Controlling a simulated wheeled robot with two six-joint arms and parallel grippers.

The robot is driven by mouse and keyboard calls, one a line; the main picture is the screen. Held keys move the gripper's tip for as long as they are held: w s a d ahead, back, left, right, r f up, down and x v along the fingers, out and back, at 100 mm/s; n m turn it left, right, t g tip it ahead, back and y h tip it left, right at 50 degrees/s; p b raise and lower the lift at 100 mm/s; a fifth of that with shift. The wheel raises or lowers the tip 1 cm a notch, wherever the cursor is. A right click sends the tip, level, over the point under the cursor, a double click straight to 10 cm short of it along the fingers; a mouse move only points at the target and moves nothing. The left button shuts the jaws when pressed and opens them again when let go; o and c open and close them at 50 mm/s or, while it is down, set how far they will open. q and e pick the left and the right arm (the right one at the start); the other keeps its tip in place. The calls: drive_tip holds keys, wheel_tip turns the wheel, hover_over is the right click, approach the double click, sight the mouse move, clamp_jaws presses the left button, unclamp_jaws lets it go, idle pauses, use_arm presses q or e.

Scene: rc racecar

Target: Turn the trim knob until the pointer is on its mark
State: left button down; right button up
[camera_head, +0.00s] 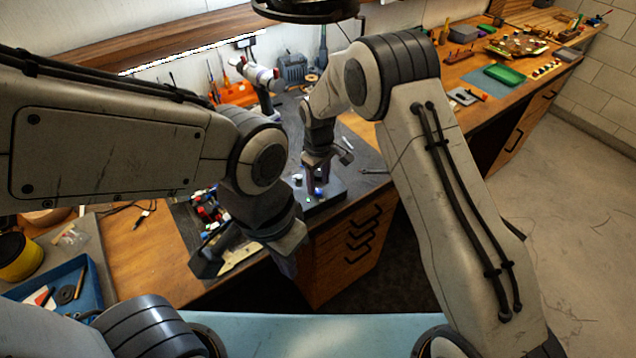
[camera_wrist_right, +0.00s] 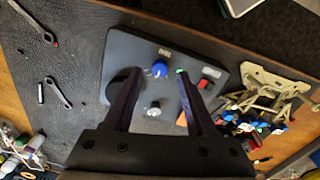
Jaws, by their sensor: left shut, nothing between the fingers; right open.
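A dark control box (camera_wrist_right: 190,50) lies on the bench mat, also visible in the head view (camera_head: 336,196). On it the right wrist view shows a blue knob (camera_wrist_right: 160,69) with a small pale label above, too small to read. Below it is a silver knob (camera_wrist_right: 153,108). A black round part at the left is partly hidden by a finger. My right gripper (camera_wrist_right: 160,74) is open over the box, its fingertips apart on either side of the blue knob; contact cannot be told. My left gripper (camera_head: 290,258) is shut and empty, in front of the bench edge.
The box also carries a red switch (camera_wrist_right: 205,84) and a green light (camera_wrist_right: 181,71). A beige car chassis (camera_wrist_right: 268,90) lies right of it. Several small metal tools lie left on the mat (camera_wrist_right: 80,65). A blue tray (camera_head: 90,290) stands at lower left.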

sight(318, 193)
drive_tip(key=shift+f, duration=1.2)
clamp_jaws()
drive_tip(key=shift+m, duration=0.3)
drive_tip(key=shift+f+m+b, duration=0.1)
drive_tip(key=shift+m+b, duration=0.4)
drive_tip(key=shift+m, duration=0.4)
drive_tip(key=shift+m+b, duration=0.65)
drive_tip(key=shift+m, duration=1.15)
